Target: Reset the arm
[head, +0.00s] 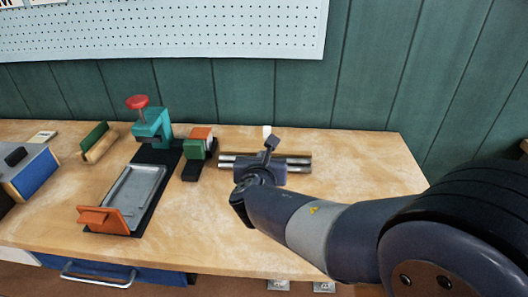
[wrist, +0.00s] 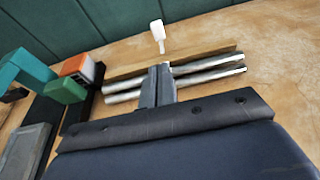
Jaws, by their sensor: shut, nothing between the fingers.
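My arm reaches in from the right in the head view and ends over the wooden workbench (head: 360,170). My gripper (head: 272,141) is shut and empty. In the wrist view its closed fingers (wrist: 158,80) point away from the camera, in front of two silvery rods (wrist: 215,70) lying side by side. The rods also show in the head view (head: 298,162), partly hidden behind my wrist. I cannot tell whether the fingers touch them. A small white upright piece (wrist: 158,35) stands beyond the fingers; its tip shows in the head view (head: 266,130).
A teal clamp with a red knob (head: 152,125), a grey tray with an orange end (head: 135,190) and a green and orange block (head: 197,145) stand left of my gripper. A blue-sided box (head: 30,175) is far left. The bench's right side is clear.

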